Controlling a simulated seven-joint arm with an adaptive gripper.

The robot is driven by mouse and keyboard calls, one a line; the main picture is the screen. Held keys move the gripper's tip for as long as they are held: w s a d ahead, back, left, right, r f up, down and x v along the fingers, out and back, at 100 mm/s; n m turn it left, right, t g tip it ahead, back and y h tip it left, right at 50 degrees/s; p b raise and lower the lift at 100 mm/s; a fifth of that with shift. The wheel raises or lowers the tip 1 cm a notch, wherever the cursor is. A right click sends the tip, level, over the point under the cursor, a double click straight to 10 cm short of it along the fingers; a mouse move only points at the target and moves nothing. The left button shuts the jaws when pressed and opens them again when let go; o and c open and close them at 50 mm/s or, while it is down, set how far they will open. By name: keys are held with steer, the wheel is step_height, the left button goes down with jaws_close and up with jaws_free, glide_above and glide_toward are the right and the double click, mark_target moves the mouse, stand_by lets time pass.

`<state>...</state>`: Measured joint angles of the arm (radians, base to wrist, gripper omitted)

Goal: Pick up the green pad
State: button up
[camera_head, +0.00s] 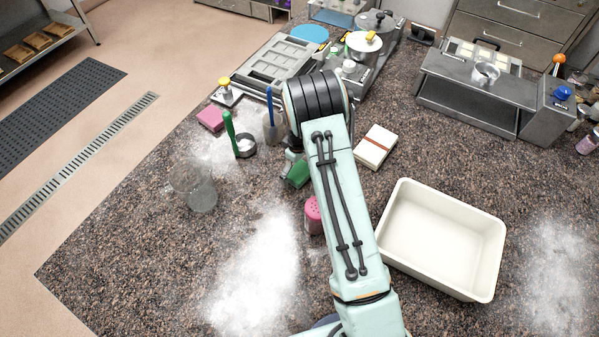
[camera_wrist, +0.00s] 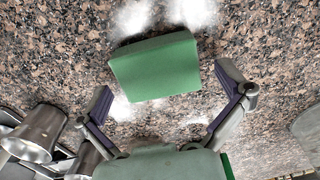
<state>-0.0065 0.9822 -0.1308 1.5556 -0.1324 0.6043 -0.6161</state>
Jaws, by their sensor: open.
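The green pad (camera_wrist: 157,68) is a flat block lying on the speckled counter. In the wrist view it lies ahead of my gripper (camera_wrist: 163,80), in the gap between the two spread fingers, with clear space on both sides. The fingers are open and hold nothing. In the head view a green block (camera_head: 298,175), which looks like the pad, shows just left of my arm. My gripper is mostly hidden behind my arm there. A small green edge (camera_wrist: 227,166) at the bottom of the wrist view is too cut off to identify.
Metal cups (camera_wrist: 38,132) stand left in the wrist view. In the head view a pink shaker (camera_head: 313,214) is close by my arm, with a white bin (camera_head: 393,272) on the right. A green-handled tool (camera_head: 230,133), pink pad (camera_head: 210,118) and clear glass (camera_head: 202,194) are left.

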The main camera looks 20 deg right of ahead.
steer(key=c, duration=0.9)
